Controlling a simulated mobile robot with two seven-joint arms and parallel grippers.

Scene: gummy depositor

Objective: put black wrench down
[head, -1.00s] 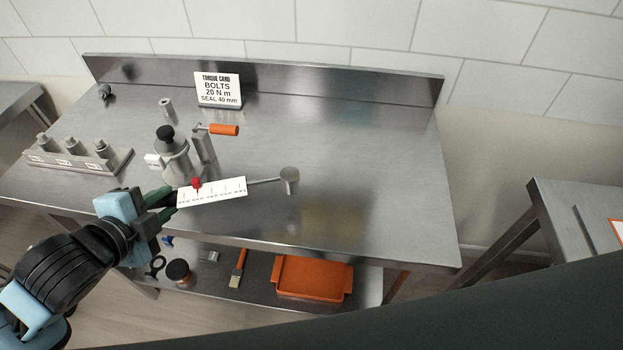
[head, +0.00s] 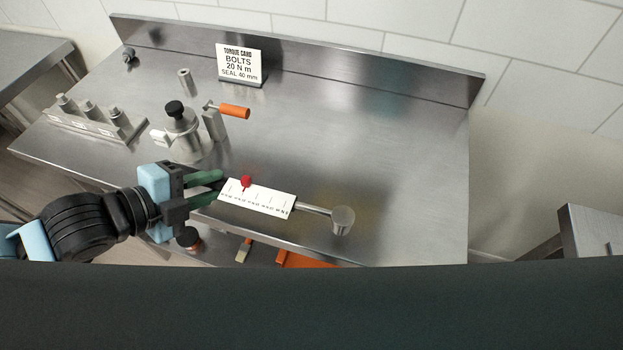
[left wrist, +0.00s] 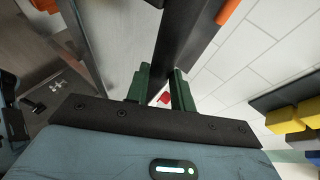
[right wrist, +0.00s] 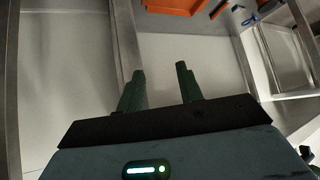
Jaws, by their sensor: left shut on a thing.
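My left gripper (head: 208,187) is shut on the handle end of the wrench, near the front edge of the steel table (head: 390,160). The wrench carries a white scale plate (head: 265,202) with a red knob (head: 246,181). A bare metal shaft leads right to a round silver head (head: 342,219). The gripped part is hidden and no black part of it shows clearly. I cannot tell whether the wrench touches the tabletop. The red knob (left wrist: 165,97) shows between the fingers in the left wrist view. My right gripper (right wrist: 160,82) is open and empty.
A steel device with a black knob (head: 174,108) and an orange-handled crank (head: 234,111) stand behind my left gripper. A block with several metal posts (head: 95,122) is at the left. A torque card (head: 239,65) stands at the back. The table's right half is clear.

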